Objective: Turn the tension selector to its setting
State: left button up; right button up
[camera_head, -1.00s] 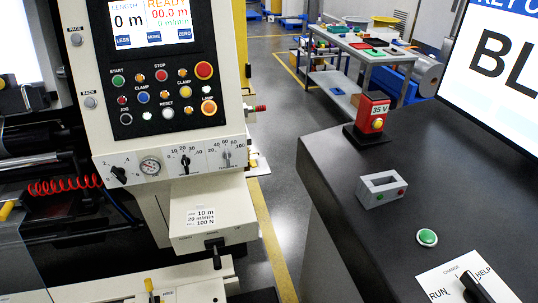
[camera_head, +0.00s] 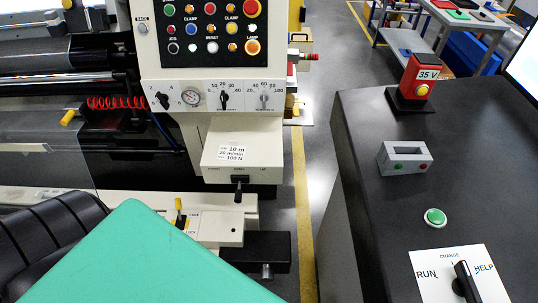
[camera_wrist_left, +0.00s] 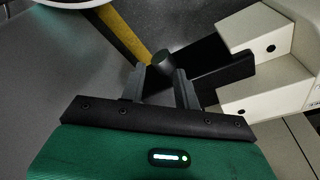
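The tension selector (camera_head: 264,101) is the small pale knob at the right of the white dial strip, under a scale that reads up to 100. Its pointer looks roughly upright, near 60, but it is too small to be sure. A setting card (camera_head: 233,153) on the box below reads 10 m, 20 m/min and 100 N. My left gripper's green body fills the lower left of the head view, low and in front of the machine, well apart from the selector. In the left wrist view its two fingers (camera_wrist_left: 160,82) stand apart with nothing held. My right gripper is not in view.
A dark-pointer dial (camera_head: 223,101), a gauge (camera_head: 191,97) and another knob (camera_head: 162,100) share the strip. A lever (camera_head: 238,190) sticks out below the box. A black block (camera_head: 268,250) juts out low. The dark desk (camera_head: 375,190) stands at right, with floor between.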

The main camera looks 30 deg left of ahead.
aim_at(264, 97)
pick_arm(q)
jog(key=w+a+r+n+t+y, duration=0.1)
jog(key=w+r, duration=0.2)
jog(key=r, duration=0.7)
jog(key=w+a+r+t, duration=0.1)
jog(key=w+r, duration=0.3)
jog(key=r, duration=0.7)
jog(key=w+a+r+n+t+y+p, duration=0.1)
jog(key=w+a+r+n+t+y, duration=0.4)
jog(key=w+r, duration=0.65)
jog(key=w+a+r+n+t+y, duration=0.25)
jog(key=w+a+r+t, duration=0.35)
jog(key=w+r, duration=0.55)
jog(key=shift+y, duration=0.65)
jog(key=p+x, duration=0.1)
jog(key=x, duration=0.2)
jog(key=p+x, duration=0.1)
jog(key=x, duration=0.3)
jog(key=p+x, duration=0.2)
jog(key=x, duration=0.2)
jog(key=shift+w+r, duration=0.15)
jog(key=shift+r, duration=0.2)
jog(key=shift+w+a+f, duration=0.1)
jog(key=shift+w+a, duration=0.2)
jog(key=shift+w, duration=0.3)
grip_shut()
